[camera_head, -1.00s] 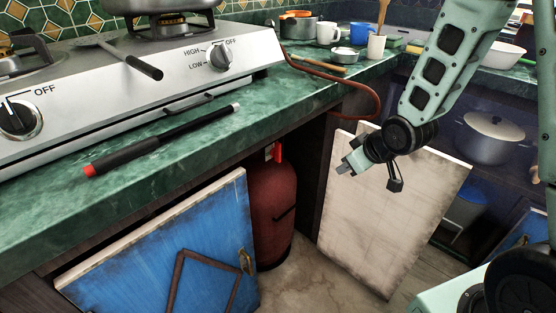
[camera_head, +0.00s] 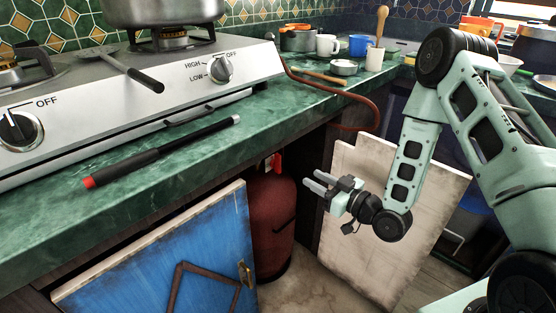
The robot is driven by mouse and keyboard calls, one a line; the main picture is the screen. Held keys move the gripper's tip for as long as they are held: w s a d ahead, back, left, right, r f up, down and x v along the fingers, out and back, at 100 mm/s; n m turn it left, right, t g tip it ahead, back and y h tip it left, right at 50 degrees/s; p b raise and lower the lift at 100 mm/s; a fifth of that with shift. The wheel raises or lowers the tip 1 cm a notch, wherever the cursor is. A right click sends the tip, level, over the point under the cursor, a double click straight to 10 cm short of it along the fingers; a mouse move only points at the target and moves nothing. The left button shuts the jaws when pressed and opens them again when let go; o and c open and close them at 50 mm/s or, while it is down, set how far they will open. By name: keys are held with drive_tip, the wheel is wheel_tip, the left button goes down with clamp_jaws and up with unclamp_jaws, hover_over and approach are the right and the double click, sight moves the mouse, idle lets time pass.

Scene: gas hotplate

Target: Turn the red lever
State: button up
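The red lever (camera_head: 277,162) shows as a small bright red piece at the top of a dark red gas cylinder (camera_head: 272,215). The cylinder stands in the cabinet under the green counter, and the counter edge hides part of its top. My gripper (camera_head: 311,182) is to the right of the cylinder and lever, in front of the open white door. Its two fingers point left toward the cylinder and are apart, with nothing between them. It does not appear to touch anything.
A blue cabinet door (camera_head: 200,250) stands open at left and a white door (camera_head: 425,205) at right. The green counter (camera_head: 60,215) overhangs the cylinder. It bears a gas hotplate (camera_head: 110,110), a black lighter (camera_head: 160,152) and a brown hose (camera_head: 345,90).

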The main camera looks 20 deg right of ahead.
sight(278, 163)
drive_tip(key=b+x, duration=0.1)
drive_tip(key=x, duration=1.3)
drive_tip(key=shift+w+a, duration=0.1)
drive_tip(key=shift+w, duration=0.15)
drive_tip(key=shift+c, duration=0.3)
clamp_jaws()
